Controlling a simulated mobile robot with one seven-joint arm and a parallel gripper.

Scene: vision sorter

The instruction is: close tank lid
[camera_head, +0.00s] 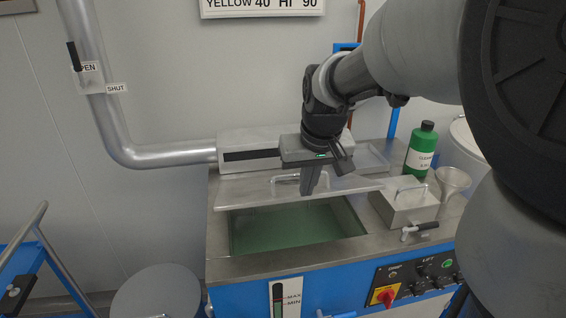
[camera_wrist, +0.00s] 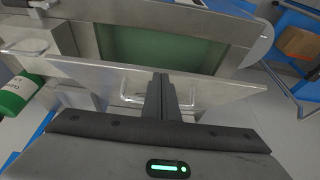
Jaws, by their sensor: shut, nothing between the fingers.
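The tank (camera_head: 223,238) is a steel-topped blue machine with an open rectangular basin of green liquid (camera_head: 295,228). Its flat steel lid (camera_head: 245,192) is tilted up at the back of the opening, and the liquid shows in front of it. The lid also shows in the wrist view (camera_wrist: 225,92), with a thin bar handle (camera_wrist: 128,84) on it. My gripper (camera_head: 308,190) is shut and empty, pointing down at the lid close by the handle. In the wrist view my gripper's fingers (camera_wrist: 163,82) are together beside the handle; whether they touch the lid I cannot tell.
A green bottle (camera_head: 421,150), a funnel (camera_head: 452,182) and a small steel box with a handle (camera_head: 405,205) stand right of the basin. A low steel housing (camera_head: 240,142) and a thick pipe (camera_head: 105,110) are behind and left. A control panel (camera_head: 412,278) is on the front.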

